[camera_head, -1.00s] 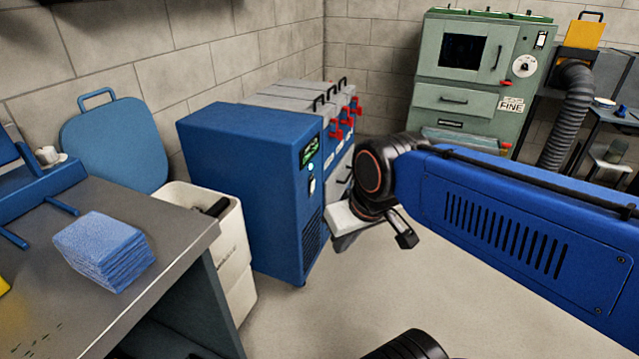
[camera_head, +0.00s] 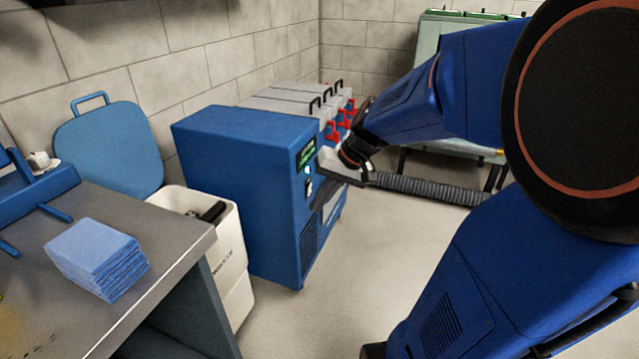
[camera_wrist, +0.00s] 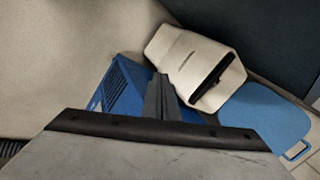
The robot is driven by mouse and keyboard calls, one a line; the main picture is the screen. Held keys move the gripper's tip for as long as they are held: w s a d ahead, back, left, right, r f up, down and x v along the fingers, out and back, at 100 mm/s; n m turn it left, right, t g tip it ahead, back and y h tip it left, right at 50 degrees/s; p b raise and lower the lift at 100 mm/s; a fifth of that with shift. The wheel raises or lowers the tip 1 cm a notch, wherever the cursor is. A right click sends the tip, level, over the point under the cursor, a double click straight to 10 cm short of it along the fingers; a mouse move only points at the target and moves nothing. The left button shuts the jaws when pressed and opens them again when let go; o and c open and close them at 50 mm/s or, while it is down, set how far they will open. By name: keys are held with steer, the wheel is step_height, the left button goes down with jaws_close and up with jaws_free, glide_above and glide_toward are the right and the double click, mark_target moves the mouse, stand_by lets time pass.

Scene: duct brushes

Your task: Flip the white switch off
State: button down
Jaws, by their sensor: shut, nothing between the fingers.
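The white switch (camera_head: 309,188) is on the front face of the blue cabinet (camera_head: 235,190), below a small green-lit display (camera_head: 307,152) and a round light (camera_head: 307,169). I cannot tell its position at this size. My gripper (camera_head: 321,200) is shut and empty, just in front of the cabinet face, close to the switch's right and slightly below. I cannot tell whether it touches the cabinet. In the wrist view my shut fingers (camera_wrist: 158,88) stand before the blue cabinet (camera_wrist: 122,92); the switch is not visible there.
A white bin (camera_head: 212,245) stands left of the cabinet, beside a metal-topped workbench (camera_head: 165,275) with stacked blue pads (camera_head: 97,258). Grey units with red handles (camera_head: 330,125) stand behind the cabinet. Floor before the cabinet is clear.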

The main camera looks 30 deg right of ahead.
steer(key=w+d+f+m+t, duration=0.2)
steer(key=w+d+f+m, duration=0.1)
steer(key=w+d, duration=0.4)
steer(key=w+d+f+m+t+y, duration=0.1)
steer(key=w+d, duration=0.6)
steer(key=d, duration=0.7)
step_height(320, 180, down, 3)
steer(key=shift+w+d+f+m+t+y, duration=0.2)
steer(key=shift+w+d+m+t+y, duration=0.15)
steer(key=shift+m+t, duration=0.5)
steer(key=shift+a, duration=0.1)
glide_toward(311, 187)
steer(key=shift+x, duration=2.75)
